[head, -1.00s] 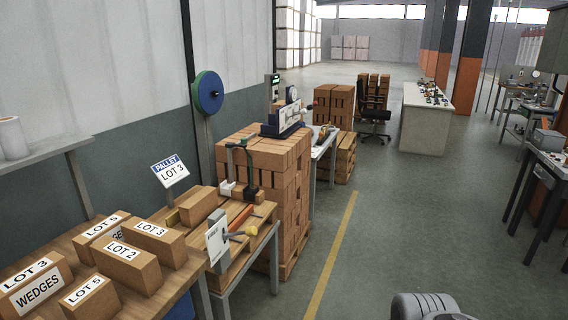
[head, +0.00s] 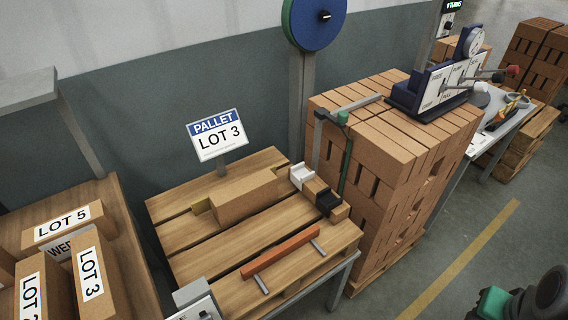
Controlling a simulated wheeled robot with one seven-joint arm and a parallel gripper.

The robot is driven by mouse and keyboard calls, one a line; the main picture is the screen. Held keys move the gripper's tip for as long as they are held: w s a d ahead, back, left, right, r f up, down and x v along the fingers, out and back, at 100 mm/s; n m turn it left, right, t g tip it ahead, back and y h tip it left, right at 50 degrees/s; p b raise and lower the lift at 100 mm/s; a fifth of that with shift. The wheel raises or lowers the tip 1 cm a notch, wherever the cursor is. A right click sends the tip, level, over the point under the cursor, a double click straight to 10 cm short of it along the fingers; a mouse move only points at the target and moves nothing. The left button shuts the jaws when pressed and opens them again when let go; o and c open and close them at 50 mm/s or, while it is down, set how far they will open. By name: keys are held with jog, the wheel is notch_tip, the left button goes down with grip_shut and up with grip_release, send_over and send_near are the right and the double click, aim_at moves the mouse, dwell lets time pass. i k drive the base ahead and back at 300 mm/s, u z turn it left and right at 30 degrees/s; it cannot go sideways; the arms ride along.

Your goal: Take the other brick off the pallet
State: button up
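The pallet (head: 185,240) is a slatted wooden platform on a metal-legged stand, with a sign (head: 218,135) reading "PALLET LOT 3" behind it. One long plain tan brick (head: 246,198) lies on its back-middle slats, with a small yellowish piece (head: 201,206) at its left end. I see no label on the brick's visible faces. A dark part of my arm, with green on it, shows at the bottom right, well away from the pallet. My gripper's fingers are not visible.
An orange bar (head: 280,250) with metal legs lies on the pallet's front. White, brown and black blocks (head: 318,193) sit at its right end, near a green-handled post (head: 346,155). A tall brick stack (head: 372,170) stands right. Labelled bricks (head: 70,223) fill the left table.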

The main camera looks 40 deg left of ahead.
aim_at(230, 204)
jog(key=i, duration=1.15)
jog(key=u, duration=4.6)
jog(key=i, duration=0.5)
jog(key=z, duration=0.1)
